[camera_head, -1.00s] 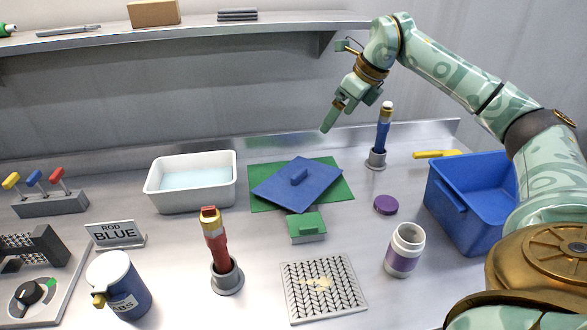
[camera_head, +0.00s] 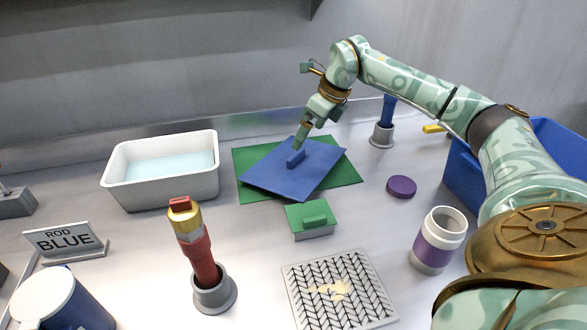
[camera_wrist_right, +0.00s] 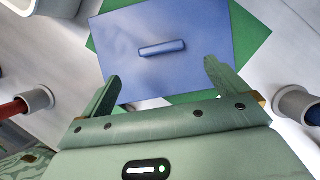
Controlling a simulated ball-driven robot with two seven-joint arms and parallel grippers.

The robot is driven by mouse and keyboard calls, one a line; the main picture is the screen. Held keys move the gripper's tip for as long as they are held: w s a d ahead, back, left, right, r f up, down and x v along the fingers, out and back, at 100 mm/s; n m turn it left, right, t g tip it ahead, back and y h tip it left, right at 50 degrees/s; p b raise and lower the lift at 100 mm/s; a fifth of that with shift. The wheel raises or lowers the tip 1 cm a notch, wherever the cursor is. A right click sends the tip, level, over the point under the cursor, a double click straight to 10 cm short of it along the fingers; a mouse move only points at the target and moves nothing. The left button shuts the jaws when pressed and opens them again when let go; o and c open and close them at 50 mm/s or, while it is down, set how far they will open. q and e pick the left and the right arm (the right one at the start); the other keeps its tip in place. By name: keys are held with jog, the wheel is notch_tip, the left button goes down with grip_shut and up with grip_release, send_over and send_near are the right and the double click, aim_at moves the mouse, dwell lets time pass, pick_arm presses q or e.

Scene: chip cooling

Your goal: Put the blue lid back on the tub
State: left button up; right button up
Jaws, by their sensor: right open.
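The blue lid (camera_head: 285,178) is a flat panel with a raised bar handle (camera_head: 296,158). It lies turned at an angle on a green mat (camera_head: 340,172); the lid also shows in the right wrist view (camera_wrist_right: 118,42). The white tub (camera_head: 118,180) stands left of the mat, open on top, with pale blue liquid inside. My right gripper (camera_head: 300,142) is just above the lid's handle in the head view. In the wrist view its two fingers (camera_wrist_right: 160,88) are spread wide and empty, with the handle (camera_wrist_right: 162,49) ahead of them. My left gripper is not in view.
A small green-lidded box (camera_head: 312,222) and a purple cap (camera_head: 401,187) sit near the mat. A red rod stands in a grey holder (camera_head: 213,295); a blue rod's holder (camera_head: 382,136) is behind. A purple-banded jar (camera_head: 437,241) and blue bin (camera_head: 462,175) stand right.

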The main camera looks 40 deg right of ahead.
aim_at(298, 154)
jog(key=x, duration=0.2)
jog(key=shift+w+f, duration=0.2)
jog(key=shift+f, duration=0.1)
jog(key=b+x, duration=0.2)
jog(key=x, duration=0.3)
jog(key=shift+w+f+b, duration=0.2)
jog(key=shift+w+b, duration=0.05)
jog(key=shift+b, duration=0.15)
jog(key=shift+s+r, duration=0.1)
jog(key=shift+r, duration=0.1)
jog(key=c, duration=1.1)
